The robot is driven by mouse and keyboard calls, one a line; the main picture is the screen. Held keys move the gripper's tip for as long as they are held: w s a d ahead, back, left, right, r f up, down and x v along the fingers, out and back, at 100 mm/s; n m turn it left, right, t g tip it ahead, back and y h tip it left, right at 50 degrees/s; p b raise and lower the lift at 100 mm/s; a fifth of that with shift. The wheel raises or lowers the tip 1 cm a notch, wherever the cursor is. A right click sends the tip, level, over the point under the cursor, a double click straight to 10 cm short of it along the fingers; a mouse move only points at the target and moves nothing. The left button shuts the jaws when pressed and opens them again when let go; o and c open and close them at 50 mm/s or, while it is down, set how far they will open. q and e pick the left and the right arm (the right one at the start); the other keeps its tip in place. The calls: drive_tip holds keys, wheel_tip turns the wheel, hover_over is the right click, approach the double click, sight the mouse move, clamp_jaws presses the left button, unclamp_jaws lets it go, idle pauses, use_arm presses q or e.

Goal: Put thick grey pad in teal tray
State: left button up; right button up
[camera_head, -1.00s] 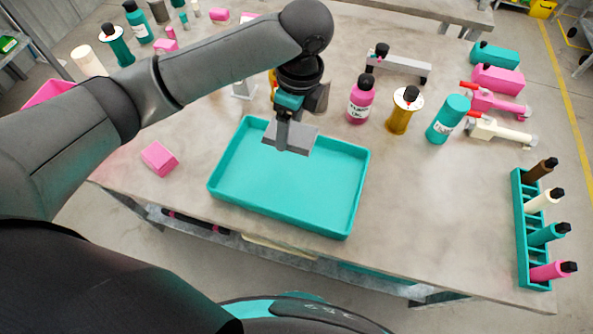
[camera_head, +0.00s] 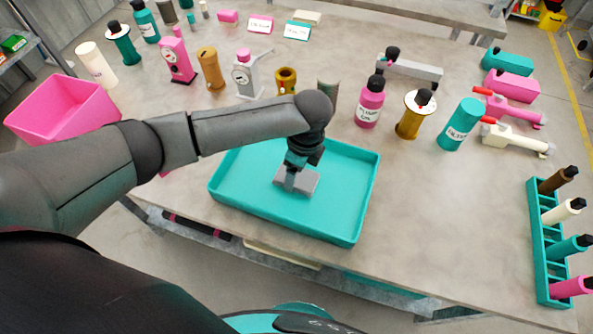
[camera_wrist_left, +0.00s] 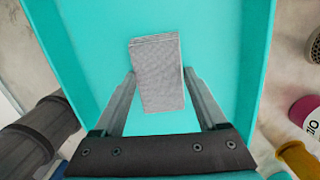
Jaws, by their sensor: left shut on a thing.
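The thick grey pad (camera_head: 303,182) is held by my left gripper (camera_head: 291,180) inside the outline of the teal tray (camera_head: 345,236), low near its floor. I cannot tell whether the pad touches the tray floor. In the left wrist view the grey pad (camera_wrist_left: 158,75) sits between the two fingers of my left gripper (camera_wrist_left: 158,85), with the teal tray (camera_wrist_left: 258,60) around and beneath it. My right gripper is not in view.
A pink bin (camera_head: 62,108) stands at the left. A pink bottle (camera_head: 369,103), a gold spool (camera_head: 411,116) and a teal cylinder (camera_head: 459,124) stand right of the tray. The table between tray and rack is clear.

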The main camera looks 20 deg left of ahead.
sight(302, 177)
use_arm(q)
drive_tip(key=o, duration=1.2)
drive_tip(key=shift+o, duration=0.2)
wheel_tip(302, 177, up, 12)
drive_tip(key=d+p, duration=0.1)
drive_tip(key=p, duration=0.2)
drive_tip(key=shift+d, duration=0.25)
